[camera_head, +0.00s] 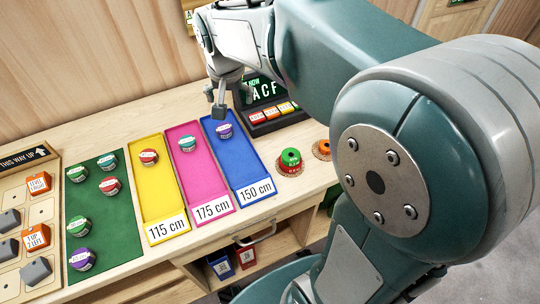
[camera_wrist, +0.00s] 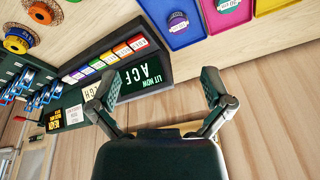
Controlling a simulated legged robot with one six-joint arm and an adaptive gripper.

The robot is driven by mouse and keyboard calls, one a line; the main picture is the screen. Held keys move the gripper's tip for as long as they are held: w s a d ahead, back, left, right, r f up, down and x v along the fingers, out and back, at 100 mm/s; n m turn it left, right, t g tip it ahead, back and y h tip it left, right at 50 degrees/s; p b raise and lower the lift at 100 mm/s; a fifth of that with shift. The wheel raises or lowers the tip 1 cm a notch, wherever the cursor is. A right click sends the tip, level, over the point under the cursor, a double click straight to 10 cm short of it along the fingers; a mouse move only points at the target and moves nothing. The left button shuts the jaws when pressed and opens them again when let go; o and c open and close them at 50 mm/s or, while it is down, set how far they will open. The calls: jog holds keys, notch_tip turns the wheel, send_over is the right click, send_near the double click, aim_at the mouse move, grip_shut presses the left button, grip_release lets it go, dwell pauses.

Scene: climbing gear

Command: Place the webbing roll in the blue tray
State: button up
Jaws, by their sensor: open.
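The blue tray (camera_head: 245,165), labelled 150 cm, lies at the right of three trays. A purple webbing roll (camera_head: 224,131) lies in its far part; it also shows in the wrist view (camera_wrist: 178,22). My gripper (camera_head: 230,104) is above the far end of the blue tray, near that roll. In the wrist view my gripper (camera_wrist: 157,85) has its fingers spread with nothing between them. The pink tray (camera_head: 203,180) holds a teal roll (camera_head: 187,144). The yellow tray (camera_head: 155,192) holds a red roll (camera_head: 149,157).
Several rolls lie on the green mat (camera_head: 115,228) at left. A wooden board (camera_head: 42,212) with blocks is beyond it. A lit sign box (camera_wrist: 145,75) stands right of the blue tray. Green and orange discs (camera_head: 290,158) lie nearby. A plank wall is behind.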

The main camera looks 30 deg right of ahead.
jog(key=s+n+t, duration=0.2)
jog(key=s+n, duration=0.3)
jog(key=s, duration=1.4)
jog(key=shift+s+d+r+t+y, duration=0.15)
jog(key=shift+r+t+y, duration=0.15)
jog(key=shift+r, duration=0.1)
